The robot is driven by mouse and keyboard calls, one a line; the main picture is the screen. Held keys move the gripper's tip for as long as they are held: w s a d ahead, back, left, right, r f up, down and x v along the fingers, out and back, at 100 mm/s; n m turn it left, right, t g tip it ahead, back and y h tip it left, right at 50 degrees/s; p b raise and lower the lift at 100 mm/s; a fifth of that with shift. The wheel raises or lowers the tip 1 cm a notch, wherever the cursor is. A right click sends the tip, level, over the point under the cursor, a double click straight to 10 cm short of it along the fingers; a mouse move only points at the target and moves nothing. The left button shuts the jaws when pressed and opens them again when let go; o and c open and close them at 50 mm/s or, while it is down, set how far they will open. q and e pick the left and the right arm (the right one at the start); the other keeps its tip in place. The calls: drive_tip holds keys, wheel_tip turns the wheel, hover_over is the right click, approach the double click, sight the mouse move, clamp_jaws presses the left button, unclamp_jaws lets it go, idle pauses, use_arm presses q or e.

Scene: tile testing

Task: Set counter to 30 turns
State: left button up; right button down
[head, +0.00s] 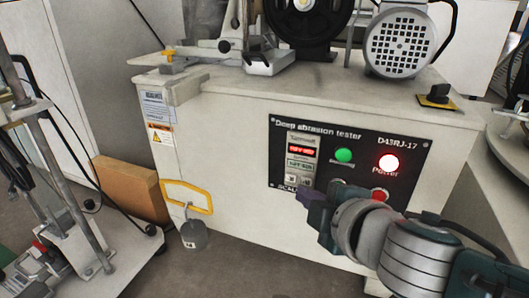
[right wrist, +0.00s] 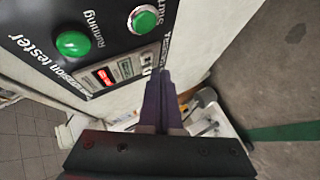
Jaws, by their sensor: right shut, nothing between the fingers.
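The counter (head: 301,152) is a small unit with a lit red display and a second display below it, at the left of the black control panel (head: 365,138). Small buttons sit at its lower end. It also shows in the right wrist view (right wrist: 107,76). My right gripper (head: 306,192) is shut and empty, with its purple fingertips just in front of the counter's lower end. In the right wrist view the closed fingers (right wrist: 159,92) point at that end; I cannot tell whether they touch. The display digits are too small to read surely. My left gripper is not in view.
A green button (head: 344,155) and a lit red power light (head: 388,162) are right of the counter. A yellow handle (head: 188,196) with a padlock (head: 194,234) is on the machine's front. A black knob (head: 437,95) and a motor (head: 398,42) are on top.

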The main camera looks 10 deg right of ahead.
idle(0.6)
drive_tip(key=shift+w+d, duration=0.1)
drive_tip(key=shift+w, duration=0.05)
drive_tip(key=shift+w+d, duration=0.15)
drive_tip(key=shift+w, duration=0.05)
idle(0.5)
drive_tip(key=shift+w+d, duration=0.2)
drive_tip(key=shift+w, duration=0.1)
idle(0.4)
drive_tip(key=shift+s, duration=0.1)
drive_tip(key=shift+s+a, duration=0.45)
drive_tip(key=shift+s, duration=0.15)
